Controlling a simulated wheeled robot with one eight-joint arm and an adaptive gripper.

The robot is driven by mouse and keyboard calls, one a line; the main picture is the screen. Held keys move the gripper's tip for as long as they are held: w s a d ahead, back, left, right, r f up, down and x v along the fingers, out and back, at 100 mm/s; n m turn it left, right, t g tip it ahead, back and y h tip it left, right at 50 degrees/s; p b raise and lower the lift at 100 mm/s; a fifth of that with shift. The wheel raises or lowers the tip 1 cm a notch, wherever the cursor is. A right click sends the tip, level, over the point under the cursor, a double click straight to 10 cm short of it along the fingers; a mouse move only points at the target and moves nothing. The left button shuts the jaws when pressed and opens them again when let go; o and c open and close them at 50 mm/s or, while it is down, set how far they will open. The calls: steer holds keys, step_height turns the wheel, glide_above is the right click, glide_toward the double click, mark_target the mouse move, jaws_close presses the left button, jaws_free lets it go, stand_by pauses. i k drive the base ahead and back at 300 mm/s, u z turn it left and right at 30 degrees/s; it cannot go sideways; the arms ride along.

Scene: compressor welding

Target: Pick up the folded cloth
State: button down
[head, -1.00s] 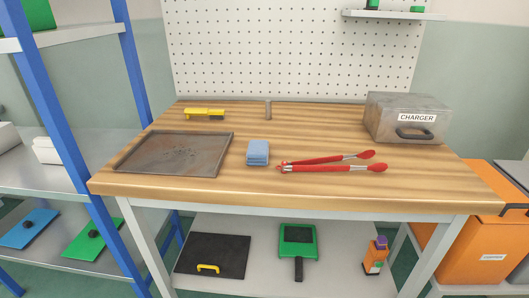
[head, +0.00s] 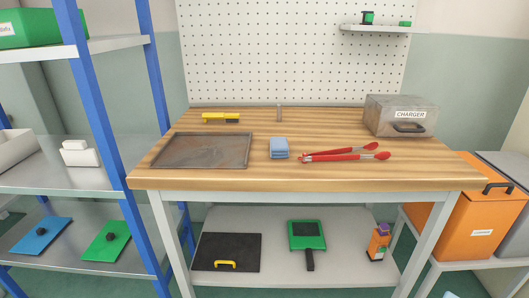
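The folded cloth (head: 278,148) is a small light-blue stacked square. It lies on the wooden workbench top (head: 330,180), near the middle. A grey metal tray (head: 203,150) lies to its left, with a gap between them. Red-handled tongs (head: 345,154) lie just to its right, their near ends close to the cloth. Nothing covers the cloth. My gripper is not in view.
A metal box marked CHARGER (head: 401,116) stands at the bench's back right.

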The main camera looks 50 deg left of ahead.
mark_target(279, 147)
steer(key=u, duration=3.7)
steer(key=k, duration=1.1)
steer(key=z, duration=0.9)
steer(key=i, duration=0.9)
